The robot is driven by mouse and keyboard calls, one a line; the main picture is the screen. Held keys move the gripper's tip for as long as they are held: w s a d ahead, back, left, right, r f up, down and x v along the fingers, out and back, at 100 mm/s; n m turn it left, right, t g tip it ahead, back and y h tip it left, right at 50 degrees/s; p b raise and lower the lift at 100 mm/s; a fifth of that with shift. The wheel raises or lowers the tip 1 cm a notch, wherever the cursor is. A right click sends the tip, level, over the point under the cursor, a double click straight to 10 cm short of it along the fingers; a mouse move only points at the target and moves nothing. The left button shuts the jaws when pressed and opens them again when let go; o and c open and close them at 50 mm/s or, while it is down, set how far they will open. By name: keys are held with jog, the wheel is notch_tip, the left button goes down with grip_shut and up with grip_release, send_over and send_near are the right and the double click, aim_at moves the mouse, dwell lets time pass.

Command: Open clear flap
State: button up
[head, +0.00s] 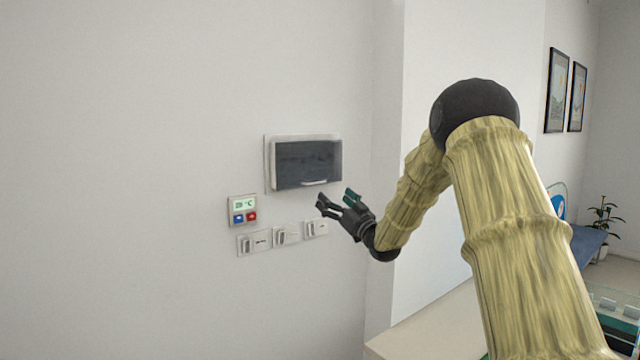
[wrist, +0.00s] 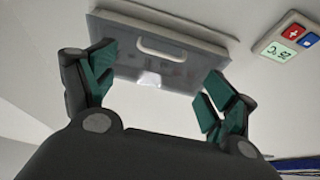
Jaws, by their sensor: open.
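The clear flap (head: 307,164) covers a dark panel in a white wall-mounted box. It looks shut, with a pale handle (head: 314,183) along its lower edge. My gripper (head: 336,197) is open and empty, just below and to the right of the handle, apart from it. In the wrist view the flap (wrist: 150,72) lies beyond my two fingertips (wrist: 158,82), with its handle (wrist: 174,49) between them in the picture. Nothing is between the fingers.
A thermostat (head: 243,210) with a blue and a red button is on the wall at the lower left of the box. Several switches (head: 288,235) sit in a row below. A pale counter (head: 430,322) is at lower right. The wall left of the box is bare.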

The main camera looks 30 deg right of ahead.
aim_at(315, 164)
jog(key=p+x, duration=0.3)
jog(key=x, duration=0.5)
jog(key=shift+w, duration=0.25)
jog(key=shift+a+r, duration=0.1)
jog(key=c, duration=1.4)
jog(key=shift+r, duration=0.1)
jog(key=shift+c, duration=0.4)
